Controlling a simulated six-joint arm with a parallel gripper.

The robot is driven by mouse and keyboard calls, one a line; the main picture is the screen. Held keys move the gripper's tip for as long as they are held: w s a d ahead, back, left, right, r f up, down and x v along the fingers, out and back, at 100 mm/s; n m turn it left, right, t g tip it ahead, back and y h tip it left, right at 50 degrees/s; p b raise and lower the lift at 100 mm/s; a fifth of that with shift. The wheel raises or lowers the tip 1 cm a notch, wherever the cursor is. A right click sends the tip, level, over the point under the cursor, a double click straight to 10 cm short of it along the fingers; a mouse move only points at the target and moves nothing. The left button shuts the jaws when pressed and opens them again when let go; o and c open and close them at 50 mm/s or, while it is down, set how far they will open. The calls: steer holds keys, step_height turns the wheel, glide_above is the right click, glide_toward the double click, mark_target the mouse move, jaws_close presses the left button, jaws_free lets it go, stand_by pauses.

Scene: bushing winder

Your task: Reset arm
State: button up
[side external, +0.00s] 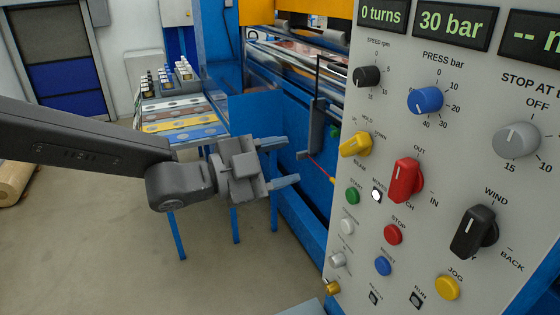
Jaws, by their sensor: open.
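My gripper (280,163) hangs in free air left of the control panel (345,285). Its two fingers are apart and point right, toward the panel, with nothing between them. The arm reaches in from the left edge. On the panel, the displays (452,25) read "0 turns" and "30 bar"; the third is cut off. The panel carries a black speed knob (367,77), a blue press knob (425,100), a grey stop knob (517,140), a yellow beam switch (356,144), a red notch switch (404,180) and a black wind switch (474,231).
Push buttons, including green start (352,195), red stop (393,234) and yellow jog (447,287), sit low on the panel. Behind my gripper stands a blue-legged table (181,235) with coloured strips and small items. The blue machine with rollers (290,62) is behind. Floor at lower left is clear.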

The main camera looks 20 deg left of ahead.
steer(key=s+a+r+n+y, duration=0.1)
steer(key=s+a+n+y, duration=0.1)
steer(key=a+n+y, duration=0.5)
steer(key=s+a+r+n+y, duration=0.1)
steer(key=s+a+n+y, duration=0.15)
steer(key=a, duration=0.85)
steer(key=s+a+f+n+g+y, duration=0.1)
steer(key=s+a+f+n+g, duration=0.1)
steer(key=s, duration=0.5)
steer(key=s+a+f+n+g+y, duration=0.1)
steer(key=s+a+f+n+g, duration=0.1)
steer(key=s, duration=0.5)
steer(key=s+a+f+n+g+y, duration=0.1)
steer(key=s+a+f+n+g, duration=0.1)
steer(key=s+a, duration=0.4)
steer(key=s+n+g, duration=0.1)
steer(key=n, duration=0.1)
steer(key=shift+s+f+n, duration=0.25)
steer(key=shift+f+n, duration=0.1)
steer(key=shift+f, duration=0.05)
